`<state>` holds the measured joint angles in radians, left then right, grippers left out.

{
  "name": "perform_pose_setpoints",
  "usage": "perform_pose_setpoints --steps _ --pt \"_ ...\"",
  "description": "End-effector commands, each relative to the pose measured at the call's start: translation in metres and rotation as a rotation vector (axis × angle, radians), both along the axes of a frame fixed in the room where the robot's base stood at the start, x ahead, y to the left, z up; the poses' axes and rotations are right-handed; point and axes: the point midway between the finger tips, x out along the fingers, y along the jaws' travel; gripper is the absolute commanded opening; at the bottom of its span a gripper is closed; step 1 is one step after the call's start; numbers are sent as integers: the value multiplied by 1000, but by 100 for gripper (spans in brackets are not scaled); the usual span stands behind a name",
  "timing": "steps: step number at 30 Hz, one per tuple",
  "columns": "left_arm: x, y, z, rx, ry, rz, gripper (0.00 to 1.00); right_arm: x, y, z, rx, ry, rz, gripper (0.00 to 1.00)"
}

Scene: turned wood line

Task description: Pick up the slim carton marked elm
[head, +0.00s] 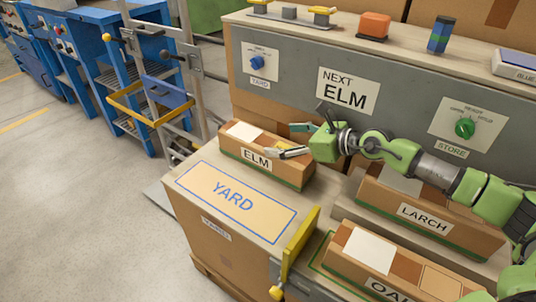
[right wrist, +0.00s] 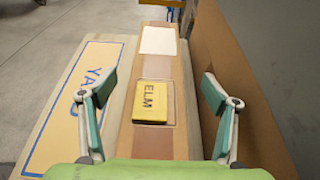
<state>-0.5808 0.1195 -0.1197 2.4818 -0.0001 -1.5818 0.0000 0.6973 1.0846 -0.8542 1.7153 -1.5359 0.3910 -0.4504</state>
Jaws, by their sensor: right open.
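The slim carton marked ELM (head: 285,172) is a long brown box with a green lower edge and a white patch on top. It lies at the back of the wooden top, behind the YARD panel. In the right wrist view the carton (right wrist: 157,65) runs lengthwise between my fingers, with a yellow ELM label on its top. My right gripper (head: 297,140) is open over the carton's right part, its teal fingers spread to either side. Whether a finger touches the carton I cannot tell. My left gripper is not in view.
The YARD panel (head: 232,200) is bare. A LARCH carton (head: 440,228) and another carton (head: 400,262), its label partly cut off, lie to the right. A grey panel (head: 300,70) with a NEXT ELM sign (head: 346,92) stands behind. A yellow bar (head: 299,240) rises at the front.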

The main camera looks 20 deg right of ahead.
Motion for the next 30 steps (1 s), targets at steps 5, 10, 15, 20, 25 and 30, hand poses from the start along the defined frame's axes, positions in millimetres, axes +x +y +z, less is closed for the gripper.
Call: perform_pose_setpoints --steps 5,10,15,20,25,30 --pt "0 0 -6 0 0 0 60 15 17 -18 3 0 1 81" --pt "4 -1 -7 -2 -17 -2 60 28 27 -25 3 1 -1 81" --pt "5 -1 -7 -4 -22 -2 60 30 28 -26 2 2 -1 81" --pt "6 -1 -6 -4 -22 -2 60 30 28 -26 2 2 -1 62" --pt "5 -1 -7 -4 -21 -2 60 29 28 -26 2 2 -1 18" --pt "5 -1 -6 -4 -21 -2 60 30 28 -23 4 -3 -2 10"
